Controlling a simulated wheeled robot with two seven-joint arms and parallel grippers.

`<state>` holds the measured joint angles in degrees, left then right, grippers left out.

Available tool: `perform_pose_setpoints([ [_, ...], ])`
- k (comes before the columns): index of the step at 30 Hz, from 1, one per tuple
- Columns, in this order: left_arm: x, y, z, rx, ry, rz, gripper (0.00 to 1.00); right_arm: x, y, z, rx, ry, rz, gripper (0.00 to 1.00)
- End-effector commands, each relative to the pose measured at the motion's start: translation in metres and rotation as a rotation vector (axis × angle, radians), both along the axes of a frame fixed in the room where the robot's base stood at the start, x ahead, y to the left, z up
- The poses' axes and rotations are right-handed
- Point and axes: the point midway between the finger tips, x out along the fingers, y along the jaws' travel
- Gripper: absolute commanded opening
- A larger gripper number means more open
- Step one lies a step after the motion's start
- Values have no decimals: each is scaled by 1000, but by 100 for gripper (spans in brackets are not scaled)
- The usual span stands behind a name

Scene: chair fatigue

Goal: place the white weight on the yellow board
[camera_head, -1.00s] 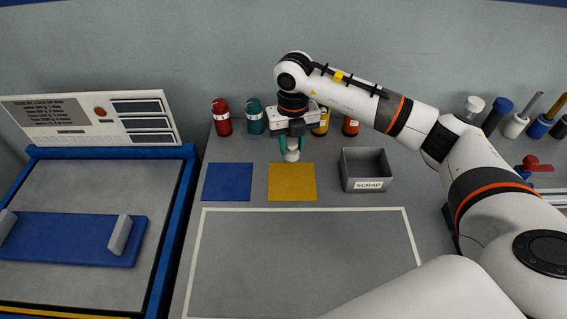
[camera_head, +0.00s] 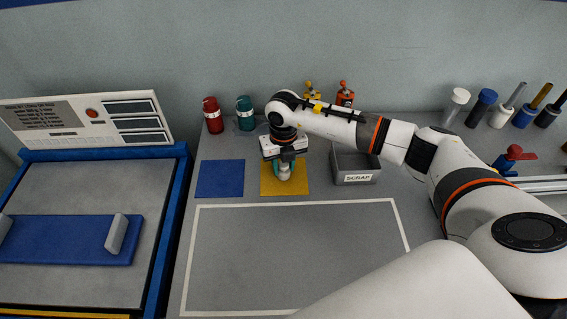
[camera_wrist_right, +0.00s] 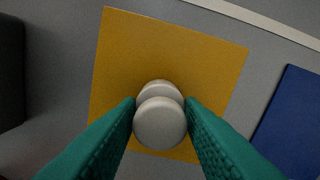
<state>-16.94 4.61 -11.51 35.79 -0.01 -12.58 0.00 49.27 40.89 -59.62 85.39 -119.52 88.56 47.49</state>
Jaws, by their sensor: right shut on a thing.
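The white weight (camera_head: 284,173) is a small pale piece with rounded ends. My right gripper (camera_head: 285,166) is shut on it, and in the right wrist view the weight (camera_wrist_right: 160,122) sits between the two green fingers (camera_wrist_right: 160,118). The yellow board (camera_head: 298,187) lies flat on the table, and the weight is over it. In the right wrist view the yellow board (camera_wrist_right: 180,50) spreads around and behind the weight. I cannot tell whether the weight touches the board. My left gripper is not in view.
A blue board (camera_head: 220,179) lies left of the yellow one. A grey scrap bin (camera_head: 356,179) stands close on the right, partly behind my arm. The white-outlined area (camera_head: 300,245) in front is clear.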

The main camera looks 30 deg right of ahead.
Motion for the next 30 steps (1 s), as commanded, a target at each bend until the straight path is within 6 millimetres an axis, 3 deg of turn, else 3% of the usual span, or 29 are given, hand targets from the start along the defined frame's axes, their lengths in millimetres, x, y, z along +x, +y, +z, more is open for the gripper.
perform_pose_setpoints([
  [1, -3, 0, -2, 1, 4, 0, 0, 0, 0, -2, 0, 0, 0, 35],
  [5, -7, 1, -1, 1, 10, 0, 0, 0, 0, -1, 0, 0, 0, 55],
  [17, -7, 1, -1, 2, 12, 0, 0, 1, 0, 7, 0, -2, 0, 55],
  [30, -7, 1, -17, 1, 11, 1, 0, 1, 0, 94, 1, -5, 1, 55],
])
